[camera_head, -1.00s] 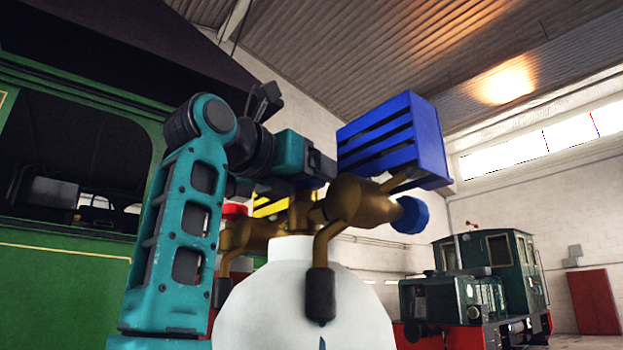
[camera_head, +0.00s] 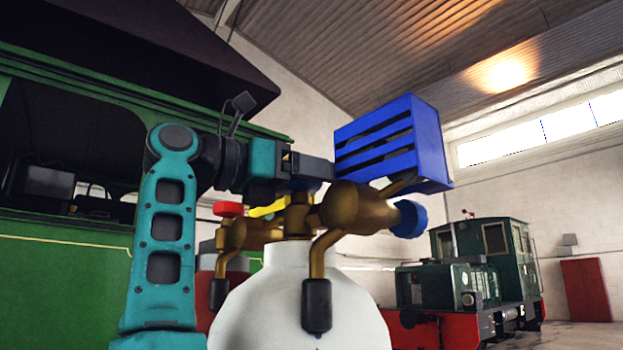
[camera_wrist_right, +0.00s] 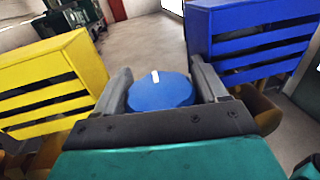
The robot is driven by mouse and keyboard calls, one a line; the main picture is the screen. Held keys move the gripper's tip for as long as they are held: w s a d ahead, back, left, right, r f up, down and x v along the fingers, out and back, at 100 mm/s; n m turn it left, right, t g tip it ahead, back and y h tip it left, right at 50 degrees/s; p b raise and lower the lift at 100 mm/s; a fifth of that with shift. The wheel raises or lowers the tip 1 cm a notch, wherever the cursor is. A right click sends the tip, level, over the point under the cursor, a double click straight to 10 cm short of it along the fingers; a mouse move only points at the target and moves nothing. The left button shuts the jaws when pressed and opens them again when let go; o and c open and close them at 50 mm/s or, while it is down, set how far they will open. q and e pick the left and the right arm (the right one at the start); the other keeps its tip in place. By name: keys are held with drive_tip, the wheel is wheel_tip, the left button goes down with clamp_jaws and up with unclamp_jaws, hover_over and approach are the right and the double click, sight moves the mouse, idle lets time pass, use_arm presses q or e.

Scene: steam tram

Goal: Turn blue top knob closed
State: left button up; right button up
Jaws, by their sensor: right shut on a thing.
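The blue top knob (camera_wrist_right: 160,91) is round with a white mark near its far edge in the right wrist view. My right gripper (camera_wrist_right: 162,86) is shut on it, one finger on each side. In the head view my right gripper (camera_head: 318,168) reaches rightward over the brass valve fitting (camera_head: 345,207), beside the blue slatted box (camera_head: 390,143). The top knob is hidden there. Another blue knob (camera_head: 409,219) sits on the fitting's right side. My left gripper is not in view.
A yellow slatted box (camera_wrist_right: 50,82) stands left of the gripper in the wrist view, the blue one close on the right. Below the fitting is a white tank (camera_head: 290,290). A red knob (camera_head: 228,209) is left of it. A green locomotive (camera_head: 480,260) stands behind.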

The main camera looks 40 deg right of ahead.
drive_tip(key=o, duration=0.7)
